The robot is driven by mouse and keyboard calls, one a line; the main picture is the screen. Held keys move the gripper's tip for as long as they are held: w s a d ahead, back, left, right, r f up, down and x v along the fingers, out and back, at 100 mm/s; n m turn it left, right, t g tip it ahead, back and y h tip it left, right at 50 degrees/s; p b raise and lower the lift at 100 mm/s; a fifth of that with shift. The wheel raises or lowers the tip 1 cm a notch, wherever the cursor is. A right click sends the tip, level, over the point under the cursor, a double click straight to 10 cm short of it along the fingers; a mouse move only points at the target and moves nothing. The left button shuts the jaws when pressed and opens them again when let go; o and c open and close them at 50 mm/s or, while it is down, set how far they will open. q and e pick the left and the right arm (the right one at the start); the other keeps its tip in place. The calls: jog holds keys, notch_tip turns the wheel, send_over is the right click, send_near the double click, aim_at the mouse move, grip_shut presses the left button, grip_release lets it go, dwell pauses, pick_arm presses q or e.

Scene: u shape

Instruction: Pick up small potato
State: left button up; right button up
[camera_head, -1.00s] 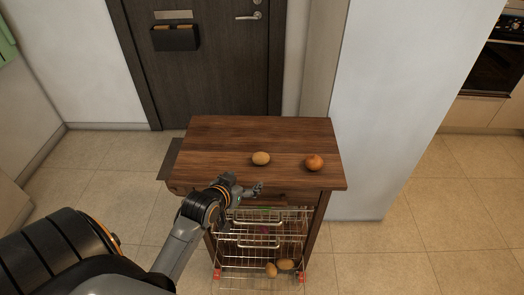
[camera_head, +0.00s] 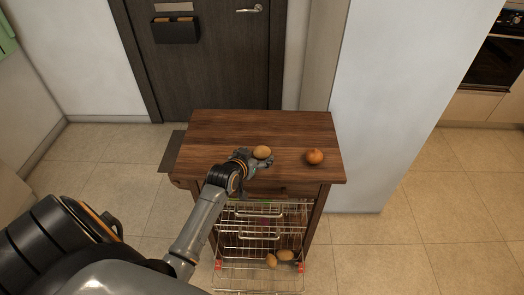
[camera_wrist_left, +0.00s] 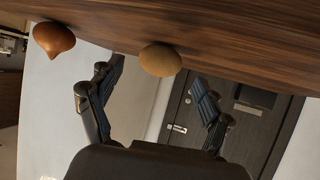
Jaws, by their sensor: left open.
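A small tan potato (camera_head: 262,152) lies on the wooden top of the kitchen cart (camera_head: 225,130). My left gripper (camera_head: 257,161) is at the front side of the potato, low over the cart top. In the left wrist view the potato (camera_wrist_left: 160,59) shows ahead of the fingers, between their lines, and the left gripper (camera_wrist_left: 153,92) is open with nothing between its fingers. Whether a finger touches the potato I cannot tell. My right gripper is not in view.
An orange-brown onion (camera_head: 314,156) lies on the cart top to the right of the potato, and it also shows in the left wrist view (camera_wrist_left: 54,38). Wire baskets (camera_head: 250,235) hang below, with potatoes (camera_head: 285,255) in the lowest. A white wall stands at right.

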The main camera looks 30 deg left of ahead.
aim_at(260, 153)
pick_arm(q)
jog(key=shift+x, duration=1.7)
jog(key=shift+r, duration=0.1)
jog(key=shift+c, duration=0.2)
jog(key=c, duration=1.2)
